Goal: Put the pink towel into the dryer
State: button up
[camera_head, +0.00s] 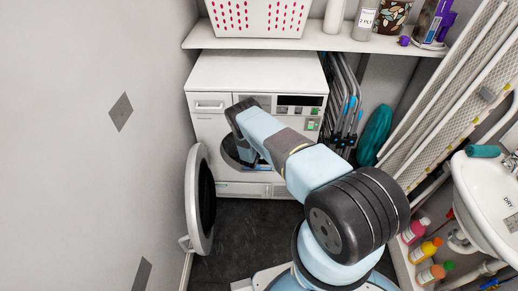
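The dryer (255,72) is a white front-loading machine under the shelf. Its round door (199,205) is swung wide open to the left. The dark drum opening (232,152) is partly covered by my arm. My arm reaches forward and bends down in front of the opening, close to the machine's front. The gripper's fingers cannot be made out there, so I cannot tell whether they are open, shut or inside the drum. The pink towel is not visible anywhere; whether it is in the drum or hidden behind my arm cannot be told.
A white shelf (300,41) above the dryer bears a white basket with pink holes (258,18) and bottles. Folded racks (345,100) stand right of the dryer. A sink (490,190) with a teal cloth (482,151) is at right, bottles below. Dark floor (240,235) lies clear in front.

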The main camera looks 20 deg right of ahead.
jog(key=shift+f, duration=0.35)
jog(key=o, duration=1.2)
jog(key=shift+c, duration=0.2)
jog(key=v, duration=1.3)
jog(key=shift+s+a, duration=0.1)
jog(key=shift+a, duration=0.05)
jog(key=shift+s+a, duration=0.1)
jog(key=shift+s, duration=0.15)
